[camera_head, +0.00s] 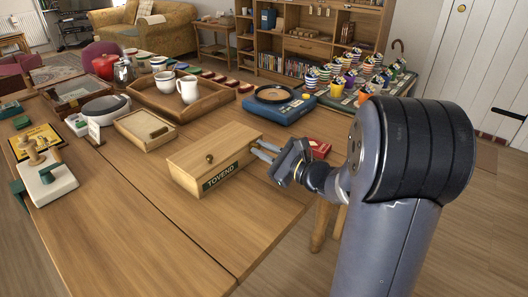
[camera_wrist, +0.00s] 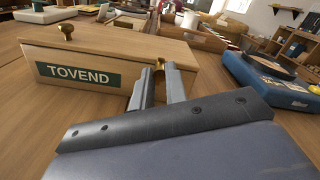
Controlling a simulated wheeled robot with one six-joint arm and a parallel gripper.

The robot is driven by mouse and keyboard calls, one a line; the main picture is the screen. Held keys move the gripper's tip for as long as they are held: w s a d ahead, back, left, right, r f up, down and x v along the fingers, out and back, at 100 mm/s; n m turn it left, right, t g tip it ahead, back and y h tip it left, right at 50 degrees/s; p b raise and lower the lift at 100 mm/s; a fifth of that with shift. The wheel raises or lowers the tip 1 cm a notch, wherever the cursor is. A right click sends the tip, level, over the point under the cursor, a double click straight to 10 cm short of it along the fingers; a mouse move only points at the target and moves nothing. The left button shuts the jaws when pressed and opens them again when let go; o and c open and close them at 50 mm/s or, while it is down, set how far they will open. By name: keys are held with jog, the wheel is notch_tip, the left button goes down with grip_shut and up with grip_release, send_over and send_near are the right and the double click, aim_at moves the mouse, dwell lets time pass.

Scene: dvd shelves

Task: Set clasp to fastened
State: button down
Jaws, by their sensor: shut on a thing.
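A wooden box (camera_head: 212,160) with a green TOVEND label stands on the table with its lid down. A small brass clasp (camera_wrist: 160,64) is at the box's right end. My gripper (camera_head: 262,148) reaches that end from the right. In the wrist view its two fingers (camera_wrist: 159,75) are on either side of the clasp and shut on it. The fingers hide part of the clasp, so I cannot tell its exact position.
A blue scale-like case with a dark pan (camera_head: 278,107) stands behind the box. A red box (camera_head: 318,148) lies just right of my gripper. A shallow wooden tray (camera_head: 146,129) and a tray with white mugs (camera_head: 205,103) stand behind left. The table front is clear.

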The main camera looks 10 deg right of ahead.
jog(key=c, duration=1.4)
grip_release()
jog(key=p+v, duration=0.1)
jog(key=v, duration=0.9)
jog(key=shift+s+d, duration=0.2)
jog(key=shift+s, duration=0.15)
jog(key=shift+w, duration=0.1)
jog(key=b+x, duration=0.1)
jog(key=x, duration=0.9)
jog(key=shift+w+a, duration=0.1)
jog(key=shift+a, duration=0.1)
jog(key=shift+w+r+p, duration=0.15)
jog(key=shift+w+p, duration=0.05)
jog(key=shift+p, duration=0.1)
jog(key=shift+m, duration=0.3)
